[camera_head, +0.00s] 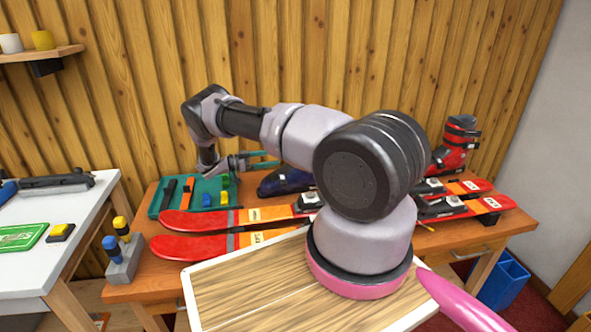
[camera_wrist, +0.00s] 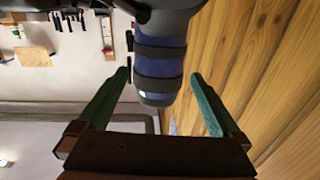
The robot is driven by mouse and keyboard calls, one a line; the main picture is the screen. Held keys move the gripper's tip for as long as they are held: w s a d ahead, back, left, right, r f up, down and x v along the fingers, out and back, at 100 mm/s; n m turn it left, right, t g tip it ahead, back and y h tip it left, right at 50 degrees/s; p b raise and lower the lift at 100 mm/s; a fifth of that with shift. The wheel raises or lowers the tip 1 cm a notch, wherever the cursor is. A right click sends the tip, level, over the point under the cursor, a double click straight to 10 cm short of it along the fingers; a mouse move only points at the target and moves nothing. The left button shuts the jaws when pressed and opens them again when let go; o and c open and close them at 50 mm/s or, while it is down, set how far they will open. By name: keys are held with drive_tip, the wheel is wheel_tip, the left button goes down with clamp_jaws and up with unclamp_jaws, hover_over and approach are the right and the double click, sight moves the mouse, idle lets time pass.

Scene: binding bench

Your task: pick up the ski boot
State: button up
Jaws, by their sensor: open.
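A dark blue ski boot (camera_head: 283,182) is on the wooden bench, behind the red skis and partly hidden by my arm. A red ski boot (camera_head: 452,148) stands upright at the bench's right end. My gripper (camera_head: 268,158) is at the blue boot, with its teal fingers pointing right. In the wrist view, my gripper (camera_wrist: 161,78) is open, with one green finger on each side of the blue boot (camera_wrist: 160,60), its dark straps showing. A gap shows between the boot and the right finger; contact on the left is unclear.
Red skis (camera_head: 200,220) with bindings lie along the bench (camera_head: 137,290). A green tool tray (camera_head: 155,208) sits at its left end, beside a grey holder (camera_head: 124,262) with blue and yellow handles. The plank wall (camera_head: 300,60) stands close behind. A blue bin (camera_head: 505,283) is at right.

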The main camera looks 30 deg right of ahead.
sight(284, 167)
drive_tip(key=d, duration=0.3)
drive_tip(key=s+d, duration=0.1)
drive_tip(key=d, duration=0.1)
drive_tip(key=shift+d, duration=0.4)
drive_tip(key=shift+c, duration=0.3)
drive_tip(key=shift+r, duration=0.1)
clamp_jaws()
